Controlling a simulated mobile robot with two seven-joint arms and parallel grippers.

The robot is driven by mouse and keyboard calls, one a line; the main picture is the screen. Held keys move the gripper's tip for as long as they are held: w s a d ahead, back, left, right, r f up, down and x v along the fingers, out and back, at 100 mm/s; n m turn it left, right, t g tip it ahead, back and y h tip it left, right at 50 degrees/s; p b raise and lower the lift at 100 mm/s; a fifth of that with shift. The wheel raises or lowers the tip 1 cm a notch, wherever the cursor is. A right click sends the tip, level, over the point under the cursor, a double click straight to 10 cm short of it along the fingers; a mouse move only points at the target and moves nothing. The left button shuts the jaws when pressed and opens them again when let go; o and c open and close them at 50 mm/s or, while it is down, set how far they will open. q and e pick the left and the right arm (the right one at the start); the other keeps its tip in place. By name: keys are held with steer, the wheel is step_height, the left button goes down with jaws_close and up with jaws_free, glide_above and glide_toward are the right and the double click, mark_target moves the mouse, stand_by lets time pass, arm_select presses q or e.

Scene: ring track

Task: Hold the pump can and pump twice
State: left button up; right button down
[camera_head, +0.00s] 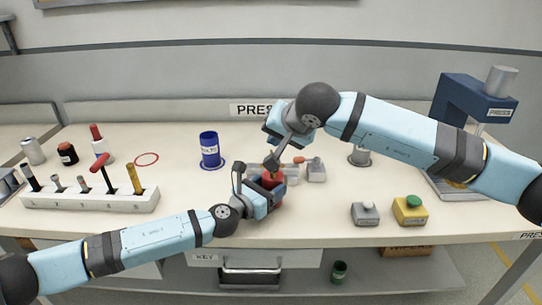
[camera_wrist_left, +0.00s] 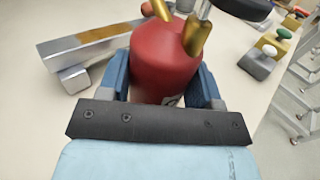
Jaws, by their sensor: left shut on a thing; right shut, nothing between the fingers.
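The red pump can (camera_head: 268,180) stands near the front middle of the table. My left gripper (camera_head: 262,196) is shut around its body from the front left. In the left wrist view the can (camera_wrist_left: 165,62) sits between the two blue fingers, with brass-coloured parts (camera_wrist_left: 193,35) on its top. My right gripper (camera_head: 273,160) is shut and empty, pointing down just above the top of the can. Whether it touches the pump top cannot be told. The far side of the can is hidden.
A grey button box (camera_head: 365,214) and a yellow box with a green button (camera_head: 410,210) stand at the right. A blue press (camera_head: 470,105) is behind.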

arm_select(q)
steer(key=o, duration=1.1)
